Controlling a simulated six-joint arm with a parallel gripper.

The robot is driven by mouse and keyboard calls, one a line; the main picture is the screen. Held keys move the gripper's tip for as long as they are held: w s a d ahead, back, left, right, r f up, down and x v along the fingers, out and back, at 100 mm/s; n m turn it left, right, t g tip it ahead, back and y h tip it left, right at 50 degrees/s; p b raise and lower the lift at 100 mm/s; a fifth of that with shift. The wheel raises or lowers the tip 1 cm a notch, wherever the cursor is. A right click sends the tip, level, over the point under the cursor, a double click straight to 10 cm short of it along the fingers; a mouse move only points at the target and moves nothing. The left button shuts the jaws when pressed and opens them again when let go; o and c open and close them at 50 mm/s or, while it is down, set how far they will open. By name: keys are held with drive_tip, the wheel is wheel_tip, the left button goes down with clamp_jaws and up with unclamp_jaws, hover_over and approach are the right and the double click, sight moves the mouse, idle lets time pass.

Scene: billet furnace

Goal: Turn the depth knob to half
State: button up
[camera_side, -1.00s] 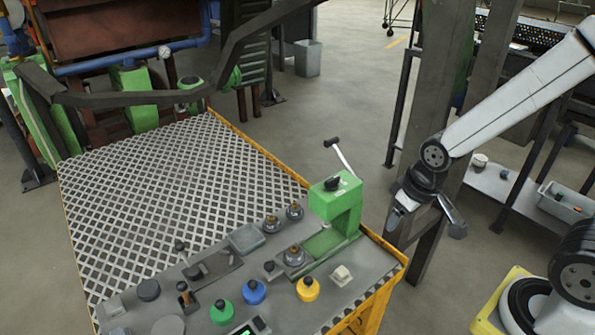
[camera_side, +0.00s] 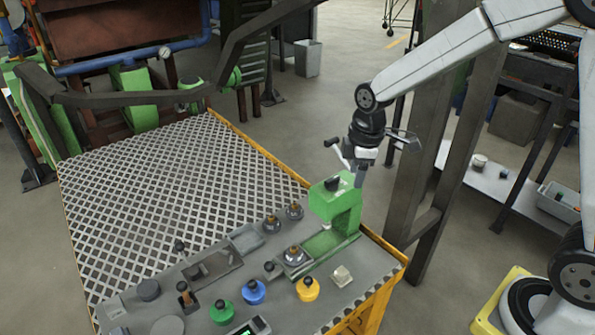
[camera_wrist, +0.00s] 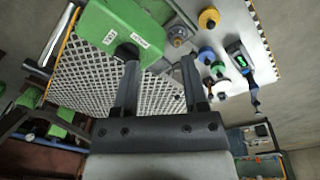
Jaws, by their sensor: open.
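The green press (camera_side: 335,203) stands at the right end of the bench. A small black knob (camera_side: 332,183) sits on its top, and I take this for the depth knob. My gripper (camera_side: 362,172) is open and empty, just above and right of the knob in the side view. In the wrist view, the green press top (camera_wrist: 112,25) with two white labels lies beyond the left finger of my gripper (camera_wrist: 158,63). A dark round part (camera_wrist: 127,50), likely the knob, is partly hidden behind that finger. The knob's setting and the label text are too small to read.
Yellow (camera_side: 308,290), blue (camera_side: 254,293) and green (camera_side: 221,314) knobs stand on the bench front. A steel post (camera_side: 425,175) stands right of the bench. A grated table (camera_side: 170,200) lies left.

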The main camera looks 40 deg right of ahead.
sight(333, 178)
drive_tip(key=shift+w+d+r+n+g, duration=0.1)
drive_tip(key=shift+w+r+n+g, duration=0.2)
drive_tip(key=shift+w+n, duration=0.95)
drive_tip(key=shift+w+d+r+n+g, duration=0.1)
drive_tip(key=shift+w+r+n, duration=0.25)
drive_tip(key=shift+w+n, duration=0.9)
drive_tip(key=shift+w+r+n+g, duration=0.2)
drive_tip(key=shift+w+r+n, duration=0.15)
drive_tip(key=shift+w+n, duration=0.9)
drive_tip(key=shift+f, duration=0.1)
drive_tip(key=shift+f, duration=3.8)
clamp_jaws()
